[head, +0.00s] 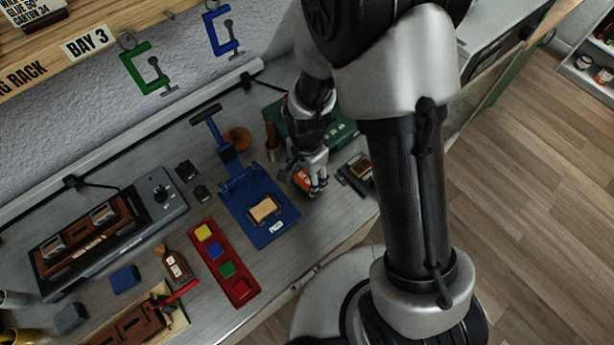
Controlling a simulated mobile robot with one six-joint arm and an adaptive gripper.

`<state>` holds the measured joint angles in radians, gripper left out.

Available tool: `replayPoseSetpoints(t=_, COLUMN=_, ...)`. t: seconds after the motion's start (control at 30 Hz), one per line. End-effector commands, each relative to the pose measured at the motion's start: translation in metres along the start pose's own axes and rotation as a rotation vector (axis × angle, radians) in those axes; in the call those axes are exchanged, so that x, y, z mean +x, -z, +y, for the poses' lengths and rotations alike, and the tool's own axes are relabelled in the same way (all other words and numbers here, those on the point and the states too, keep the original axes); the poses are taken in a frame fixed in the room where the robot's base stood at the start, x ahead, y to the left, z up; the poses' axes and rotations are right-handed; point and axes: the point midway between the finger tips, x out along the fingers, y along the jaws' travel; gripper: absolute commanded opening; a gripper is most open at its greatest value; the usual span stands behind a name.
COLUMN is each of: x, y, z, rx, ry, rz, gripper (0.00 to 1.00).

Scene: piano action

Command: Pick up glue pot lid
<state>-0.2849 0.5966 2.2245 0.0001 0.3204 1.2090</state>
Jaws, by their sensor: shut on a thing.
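My gripper (318,188) is low over the grey bench, right of the blue press. Its fingers are closed on a small orange-red object (301,180), partly hidden by the fingers. I cannot tell whether this is the glue pot lid. A round brown disc (238,138) lies behind the blue press, apart from my gripper. A slim brown pot-like thing with a stick (272,145) stands between the disc and my gripper. I cannot tell for sure that it is the glue pot.
The blue press (270,225) holds a tan block. A green case (340,132) is behind my gripper, and a dark holder (355,175) is close on its right. A red tray (222,262) with coloured squares is left. Bare bench shows right of the press.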

Motion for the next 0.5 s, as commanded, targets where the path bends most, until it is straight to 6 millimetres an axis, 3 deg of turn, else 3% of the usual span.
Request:
replayPoseSetpoints(t=0.27, x=-0.058, y=0.001, z=-0.001, rx=0.000, ry=0.006, rz=0.002, gripper=0.41)
replayPoseSetpoints(t=0.5, x=-0.123, y=0.000, z=-0.001, rx=0.000, ry=0.006, rz=0.002, gripper=0.41)
